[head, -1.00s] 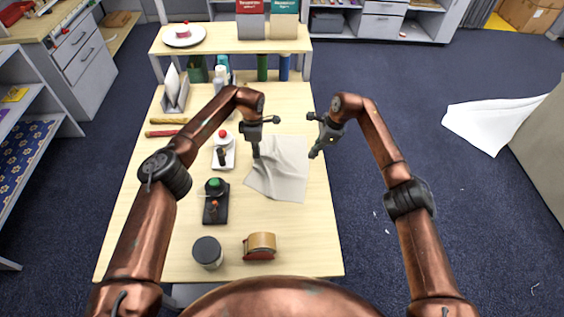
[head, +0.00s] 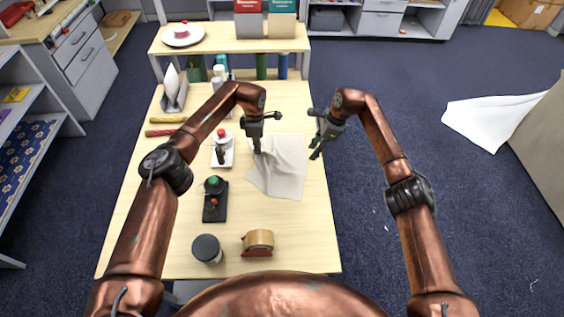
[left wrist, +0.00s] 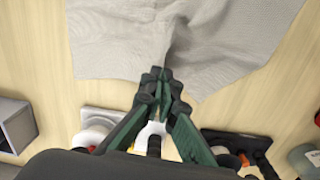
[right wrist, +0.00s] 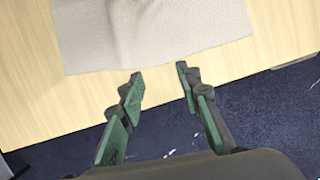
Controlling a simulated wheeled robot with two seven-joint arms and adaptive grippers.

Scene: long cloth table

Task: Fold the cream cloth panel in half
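The cream cloth panel (head: 285,175) lies on the table, wrinkled near its left side. It also shows in the left wrist view (left wrist: 115,45) and the right wrist view (right wrist: 190,25). My left gripper (head: 257,150) is at the cloth's left edge. In the left wrist view its fingertips (left wrist: 162,76) meet at the edge, where the cloth puckers into a fold, so it looks shut on the cloth. My right gripper (head: 315,156) is off the cloth's right side. In the right wrist view its fingertips (right wrist: 160,74) are apart, empty, just short of the cloth edge.
Left of the cloth stand a white tray with a red-topped item (head: 223,152) and a black stand with a green knob (head: 214,200). A dark-lidded jar (head: 207,249) and a tape dispenser (head: 258,243) are at the front. The table (head: 300,230) is clear right of them.

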